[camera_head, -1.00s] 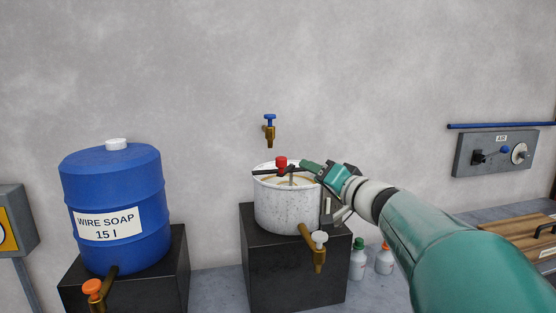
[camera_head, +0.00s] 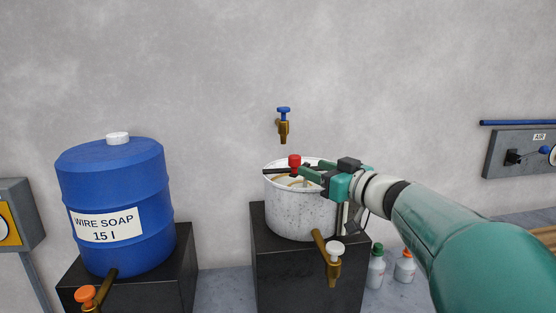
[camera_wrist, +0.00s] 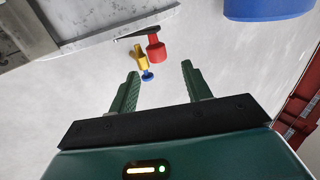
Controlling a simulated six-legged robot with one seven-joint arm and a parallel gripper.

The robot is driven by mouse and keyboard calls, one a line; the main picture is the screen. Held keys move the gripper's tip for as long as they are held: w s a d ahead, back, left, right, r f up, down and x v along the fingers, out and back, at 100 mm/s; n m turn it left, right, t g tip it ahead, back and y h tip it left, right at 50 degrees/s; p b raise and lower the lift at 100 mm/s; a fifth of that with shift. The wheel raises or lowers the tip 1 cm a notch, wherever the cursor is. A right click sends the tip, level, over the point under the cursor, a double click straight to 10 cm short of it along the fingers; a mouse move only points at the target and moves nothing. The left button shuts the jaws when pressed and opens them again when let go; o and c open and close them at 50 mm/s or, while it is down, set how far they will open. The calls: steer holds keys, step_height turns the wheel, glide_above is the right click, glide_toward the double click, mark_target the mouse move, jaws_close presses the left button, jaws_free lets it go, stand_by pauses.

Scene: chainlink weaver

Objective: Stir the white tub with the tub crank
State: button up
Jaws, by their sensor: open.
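The white speckled tub (camera_head: 300,218) stands on a black block in the head view. The tub crank is a dark bar across the tub top with a red knob (camera_head: 294,160) standing up from it. The red knob (camera_wrist: 155,50) also shows in the wrist view, beyond the fingertips and roughly between their lines. My gripper (camera_head: 306,170) is over the tub's right rim, fingers pointing left toward the knob. In the wrist view my gripper (camera_wrist: 160,78) is open and empty, with a gap before the knob. My gripper hides part of the tub's right rim.
A brass tap with a blue handle (camera_head: 283,125) is on the wall above the tub. A brass tap with a white handle (camera_head: 333,252) sticks out below. A blue soap drum (camera_head: 110,205) stands left. Two small bottles (camera_head: 376,267) stand right of the block.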

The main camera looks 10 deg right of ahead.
mark_target(299, 162)
steer(key=x, duration=0.8)
steer(key=shift+w+d+f, duration=0.1)
steer(key=shift+w, duration=0.3)
steer(key=shift+s, duration=0.1)
steer(key=shift+c, duration=0.4)
jaws_close()
